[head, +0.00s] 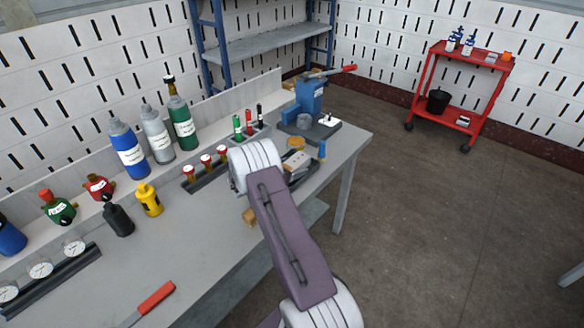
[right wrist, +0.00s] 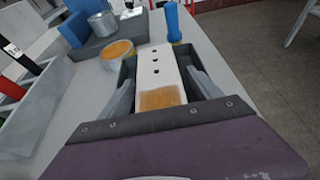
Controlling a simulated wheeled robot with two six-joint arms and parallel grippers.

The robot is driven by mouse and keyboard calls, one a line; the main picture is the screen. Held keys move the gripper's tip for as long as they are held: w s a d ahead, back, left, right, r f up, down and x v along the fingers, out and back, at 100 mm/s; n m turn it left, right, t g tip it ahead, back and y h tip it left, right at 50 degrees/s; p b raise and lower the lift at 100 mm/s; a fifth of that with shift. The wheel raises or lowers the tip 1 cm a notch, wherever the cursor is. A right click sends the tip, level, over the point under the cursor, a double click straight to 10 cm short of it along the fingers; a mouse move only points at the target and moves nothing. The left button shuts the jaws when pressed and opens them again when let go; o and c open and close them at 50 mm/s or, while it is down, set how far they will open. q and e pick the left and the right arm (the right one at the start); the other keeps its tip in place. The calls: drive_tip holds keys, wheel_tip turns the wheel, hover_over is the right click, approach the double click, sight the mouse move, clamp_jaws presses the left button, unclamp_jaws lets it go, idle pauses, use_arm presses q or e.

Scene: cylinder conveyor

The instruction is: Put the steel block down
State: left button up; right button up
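In the head view the block (head: 299,158) is partly hidden behind my right wrist, on the bench (head: 200,230). My left gripper is not in view.
A round tin with an orange top (right wrist: 118,54) and a blue-handled item (right wrist: 172,22) stand close beyond the block. A rack of red and green markers (right wrist: 25,85) is to the left.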

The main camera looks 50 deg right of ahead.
drive_tip(key=shift+r, duration=0.25)
drive_tip(key=p+v, duration=0.1)
drive_tip(key=v, duration=1.1)
drive_tip(key=shift+p, duration=0.3)
